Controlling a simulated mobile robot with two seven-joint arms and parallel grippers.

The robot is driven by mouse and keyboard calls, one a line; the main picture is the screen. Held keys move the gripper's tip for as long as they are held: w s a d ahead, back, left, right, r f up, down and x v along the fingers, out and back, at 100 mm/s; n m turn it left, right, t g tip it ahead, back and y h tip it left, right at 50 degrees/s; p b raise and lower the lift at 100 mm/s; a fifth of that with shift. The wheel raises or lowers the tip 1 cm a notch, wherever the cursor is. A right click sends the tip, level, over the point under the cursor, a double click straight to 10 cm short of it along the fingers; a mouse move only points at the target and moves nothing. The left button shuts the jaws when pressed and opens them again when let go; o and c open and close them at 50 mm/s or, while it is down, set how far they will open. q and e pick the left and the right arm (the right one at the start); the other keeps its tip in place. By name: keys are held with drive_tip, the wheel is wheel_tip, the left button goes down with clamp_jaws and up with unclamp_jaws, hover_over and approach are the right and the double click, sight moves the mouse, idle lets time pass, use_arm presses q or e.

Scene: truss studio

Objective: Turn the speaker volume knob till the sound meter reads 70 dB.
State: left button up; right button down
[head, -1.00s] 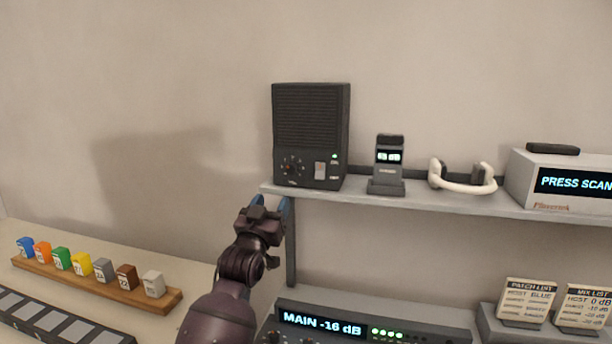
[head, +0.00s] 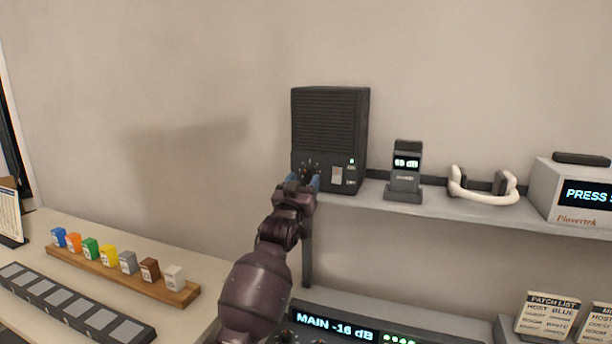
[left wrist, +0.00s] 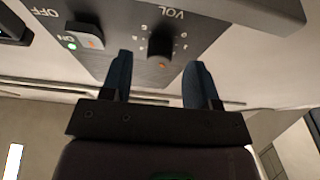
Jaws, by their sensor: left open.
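The dark speaker (head: 330,125) stands on the left end of the grey shelf, its green light lit. In the left wrist view its black volume knob (left wrist: 161,43), with an orange mark, sits under the letters VOL. My left gripper (head: 303,181) is at the speaker's lower front and mostly hides the knob in the head view. In the left wrist view the gripper's blue fingers (left wrist: 159,62) are open, one on each side of the knob; I cannot tell if they touch it. The sound meter (head: 405,170) has a lit dB reading in the sixties, its last digit blurred. My right gripper is out of view.
A rocker switch (left wrist: 84,36) marked ON and OFF is beside the knob. White headphones (head: 482,186) and a grey box (head: 572,190) share the shelf (head: 440,211). Below are a mixer panel (head: 350,325) reading MAIN -16 dB and a wooden rack (head: 125,275) of coloured blocks.

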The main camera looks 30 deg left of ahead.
use_arm(q)
drive_tip(key=shift+x, duration=1)
drive_tip(key=c, duration=0.9)
drive_tip(key=shift+c, duration=0.2)
drive_tip(key=shift+m, duration=0.3)
drive_tip(key=m+h, duration=0.1)
drive_tip(key=m, duration=0.1)
drive_tip(key=m+h, duration=0.2)
drive_tip(key=m, duration=0.1)
drive_tip(key=shift+a, duration=0.2)
drive_tip(key=m+h, duration=0.1)
drive_tip(key=m, duration=0.2)
drive_tip(key=m+h, duration=0.2)
drive_tip(key=m, duration=0.1)
drive_tip(key=shift+s+a+m, duration=0.1)
drive_tip(key=shift+m, duration=0.2)
drive_tip(key=shift+m+g, duration=0.3)
